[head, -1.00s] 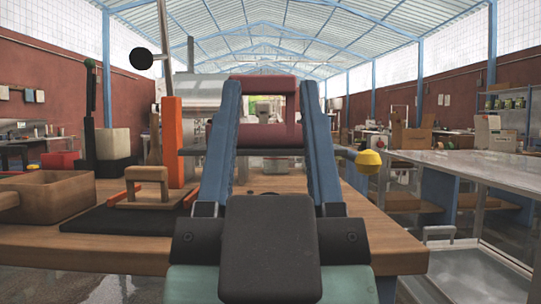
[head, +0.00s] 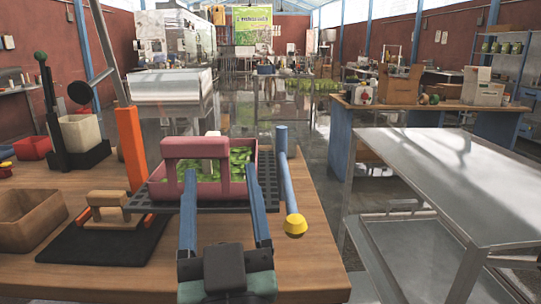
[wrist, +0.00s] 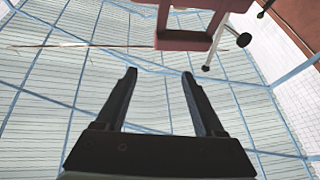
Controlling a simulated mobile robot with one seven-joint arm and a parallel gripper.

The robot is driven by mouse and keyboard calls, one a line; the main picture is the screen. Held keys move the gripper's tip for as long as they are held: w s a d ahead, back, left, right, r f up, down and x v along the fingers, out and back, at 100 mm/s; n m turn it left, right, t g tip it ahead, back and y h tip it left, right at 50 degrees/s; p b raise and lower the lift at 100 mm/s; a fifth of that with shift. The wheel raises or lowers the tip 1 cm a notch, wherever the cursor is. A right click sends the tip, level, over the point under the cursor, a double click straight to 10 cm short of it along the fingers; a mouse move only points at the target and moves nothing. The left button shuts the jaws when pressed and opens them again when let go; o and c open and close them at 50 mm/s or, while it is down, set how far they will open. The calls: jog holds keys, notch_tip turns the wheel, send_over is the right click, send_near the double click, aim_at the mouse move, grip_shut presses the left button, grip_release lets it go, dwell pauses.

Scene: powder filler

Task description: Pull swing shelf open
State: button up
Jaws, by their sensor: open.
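The swing shelf (head: 267,188) appears to be the dark perforated plate at the right end of the wooden table. It bears a pink crate (head: 173,190) of green items with a raised handle. A blue rod (head: 287,180) with a yellow knob (head: 295,225) stands at the shelf's right side. My gripper (head: 220,170) is open, its two blue fingers pointing away from me with the crate beyond them. In the wrist view the gripper (wrist: 158,74) shows dark, empty fingers, with part of the pink crate (wrist: 185,40) above them. Contact with the crate or shelf cannot be told.
The wooden table (head: 290,270) also bears an orange post (head: 131,150), a hand press on a black mat (head: 108,210) and a brown box (head: 30,218) at left. A metal table (head: 450,180) stands at right, with a floor gap between.

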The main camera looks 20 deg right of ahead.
jog(key=d+f+g+h+p, duration=0.1)
jog(key=d+f+g+p, duration=0.3)
jog(key=p, duration=0.6)
jog(key=g+h+p, duration=0.1)
jog(key=g+p, duration=0.1)
jog(key=p, duration=0.5)
send_near(291, 200)
jog(key=x, duration=0.6)
jog(key=f+x, duration=0.1)
jog(key=x, duration=0.3)
jog(key=shift+c, duration=0.2)
grip_shut()
